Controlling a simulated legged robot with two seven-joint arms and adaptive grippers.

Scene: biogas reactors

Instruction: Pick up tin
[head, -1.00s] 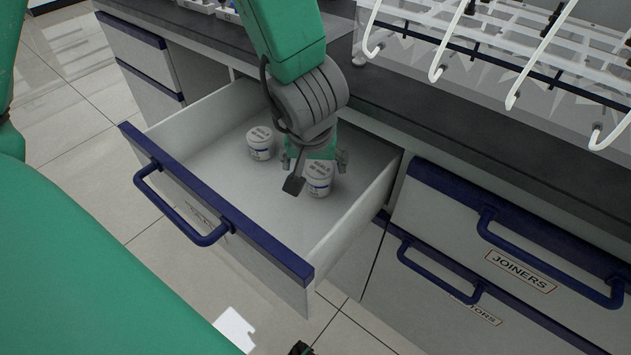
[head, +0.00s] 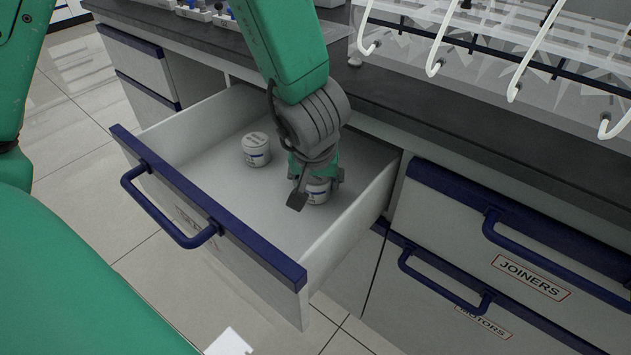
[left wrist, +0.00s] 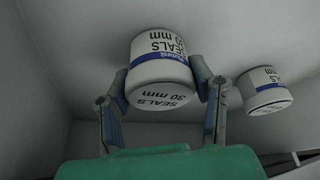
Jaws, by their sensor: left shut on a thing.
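A white tin (head: 317,190) with a blue band stands in the open drawer (head: 222,185), partly hidden behind my left gripper (head: 318,186) in the head view. In the left wrist view this tin (left wrist: 160,72) reads "SEALS 30 mm". The fingers of my left gripper (left wrist: 163,92) are shut on its two sides. A second white tin (head: 256,149) stands free in the drawer, left of the held one. It also shows at the right in the left wrist view (left wrist: 264,92). My right gripper is not in view.
The drawer walls stand close around the gripper, with the nearest wall (head: 350,222) on the right. The dark worktop (head: 440,105) runs behind, with a white hooked rack (head: 500,45) above it. Closed drawers labelled "JOINERS" (head: 531,277) and "MOTORS" are at the right.

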